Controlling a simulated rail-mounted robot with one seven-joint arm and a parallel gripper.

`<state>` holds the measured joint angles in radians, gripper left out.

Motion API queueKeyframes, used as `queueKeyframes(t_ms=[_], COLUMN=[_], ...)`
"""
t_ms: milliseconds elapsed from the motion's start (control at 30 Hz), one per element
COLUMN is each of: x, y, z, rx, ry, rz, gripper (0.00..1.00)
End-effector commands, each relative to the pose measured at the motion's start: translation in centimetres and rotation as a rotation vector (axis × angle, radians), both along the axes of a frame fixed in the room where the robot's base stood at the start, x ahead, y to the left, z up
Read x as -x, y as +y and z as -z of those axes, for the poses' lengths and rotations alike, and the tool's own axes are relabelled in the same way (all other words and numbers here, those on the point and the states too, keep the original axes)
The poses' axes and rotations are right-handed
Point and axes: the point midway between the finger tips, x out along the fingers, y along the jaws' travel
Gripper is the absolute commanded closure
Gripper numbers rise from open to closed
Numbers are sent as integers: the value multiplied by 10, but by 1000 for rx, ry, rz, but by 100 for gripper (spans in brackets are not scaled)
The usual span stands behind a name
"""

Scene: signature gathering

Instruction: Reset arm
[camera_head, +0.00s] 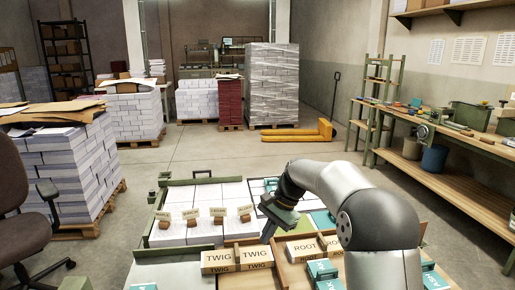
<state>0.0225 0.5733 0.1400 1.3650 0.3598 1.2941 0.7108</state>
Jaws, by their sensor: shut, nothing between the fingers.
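My arm reaches in from the lower right, and my gripper (266,238) points down over the middle of the work table (170,271). The gripper is shut, with nothing seen in it. Below and left of it lie cream blocks marked TWIG (220,262). To its right are cream blocks marked ROOT (301,250), partly hidden by my arm. I cannot tell the exact gap between the fingertips and the blocks.
White stacks (203,232) with small labelled holders (217,218) stand behind the blocks. Teal pieces (323,269) lie near my arm. A chair (22,205) and pallet stacks (70,170) stand left; a workbench (450,175) stands right. Floor behind the table is open.

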Motion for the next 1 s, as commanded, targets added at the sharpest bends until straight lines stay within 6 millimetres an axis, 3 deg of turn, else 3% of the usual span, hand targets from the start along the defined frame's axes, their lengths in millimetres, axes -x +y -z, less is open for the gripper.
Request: queueKeyframes(t_ms=[33,100,233,400,533,700,1000], x=[28,66,142,243,302,340,345], y=[-8,-21,-49,-83,-100,-110,-111], z=[-11,-18,-21,-7,12,29,31], rx=[41,95,189,285,327,349,352], ry=[-36,-82,-157,-231,-266,-288,-290], rz=[-53,-135,-294,-504,-636,-729,-741], gripper=[100,100,100,100,100,100,100])
